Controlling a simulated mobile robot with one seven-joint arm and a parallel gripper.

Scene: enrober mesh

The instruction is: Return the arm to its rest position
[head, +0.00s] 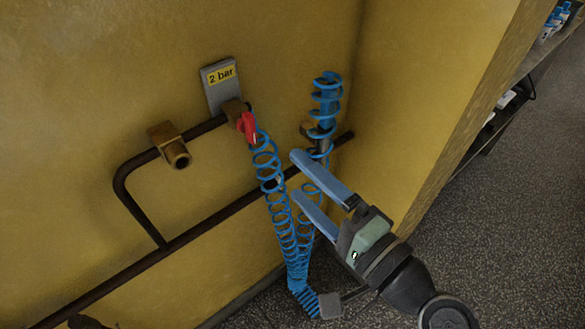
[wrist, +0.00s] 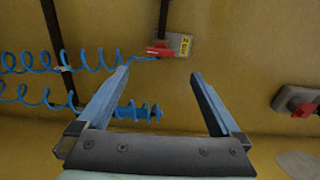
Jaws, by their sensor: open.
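My gripper (head: 296,175) is open, with its two blue fingers spread apart and nothing between them. In the head view it is in front of the coiled blue hose (head: 283,220), near the corner of the yellow walls. In the wrist view the open fingers (wrist: 160,75) point toward the yellow wall, with the blue coil (wrist: 138,112) showing behind and between them. Whether the fingers touch the hose cannot be told. My arm reaches in from the lower right of the head view.
A red valve handle (head: 247,127) is on the dark pipe (head: 220,215) under the "2 bar" plate (head: 219,86). A brass fitting (head: 169,145) juts out at left. Another red handle (wrist: 302,110) shows at right in the wrist view. Speckled floor (head: 500,210) is open at right, beside a shelf (head: 520,70).

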